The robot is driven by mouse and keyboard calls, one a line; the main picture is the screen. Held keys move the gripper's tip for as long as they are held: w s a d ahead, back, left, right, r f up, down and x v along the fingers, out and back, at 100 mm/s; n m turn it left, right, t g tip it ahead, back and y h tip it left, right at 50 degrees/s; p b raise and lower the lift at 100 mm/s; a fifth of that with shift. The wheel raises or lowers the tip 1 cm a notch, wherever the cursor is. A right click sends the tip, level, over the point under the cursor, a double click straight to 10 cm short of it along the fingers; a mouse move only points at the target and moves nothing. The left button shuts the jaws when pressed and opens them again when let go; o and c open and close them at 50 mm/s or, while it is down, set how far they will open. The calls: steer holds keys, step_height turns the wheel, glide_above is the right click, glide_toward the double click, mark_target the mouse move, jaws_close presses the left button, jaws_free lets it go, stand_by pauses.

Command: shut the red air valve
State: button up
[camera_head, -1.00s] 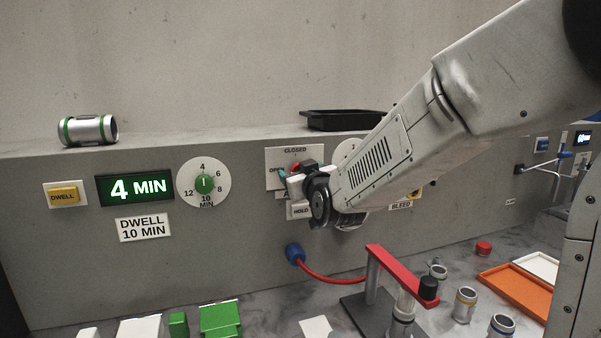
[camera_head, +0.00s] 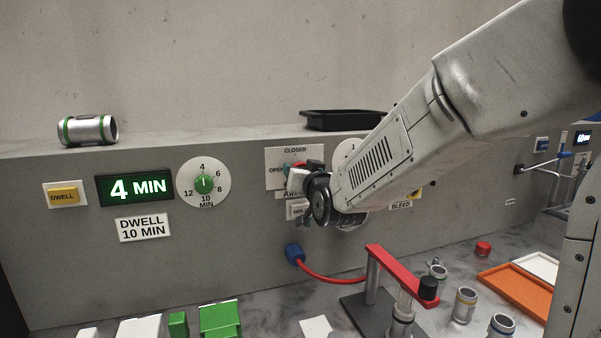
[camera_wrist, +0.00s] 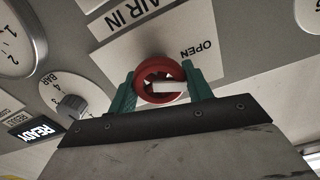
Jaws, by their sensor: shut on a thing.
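The red air valve (camera_wrist: 142,78) is a round red knob with a pale bar across its face, in the middle of the wrist view. My gripper (camera_wrist: 163,82) is shut on it, with one green finger on each side. The plate beside it reads OPEN and AIR IN, tilted in this view. In the head view my gripper (camera_head: 292,168) is at the valve plate (camera_head: 273,155), between the words OPEN and CLOSED. The valve is mostly hidden there by my gripper and wrist. I cannot tell the valve's exact angle.
A HOLD button (camera_head: 298,211) is close below my gripper. A blue fitting (camera_head: 294,254) with a red hose is lower on the panel. A black tray (camera_head: 345,120) sits on the ledge above. In the wrist view, a BAR knob (camera_wrist: 70,106) is at the left.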

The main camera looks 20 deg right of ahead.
steer(key=m, duration=0.6)
steer(key=shift+d, duration=0.1)
steer(key=m, duration=0.7)
steer(key=shift+f, duration=0.15)
steer(key=shift+m, duration=0.3)
steer(key=o, duration=1)
steer(key=shift+s, duration=0.1)
steer(key=s, duration=0.7)
steer(key=shift+s, duration=0.35)
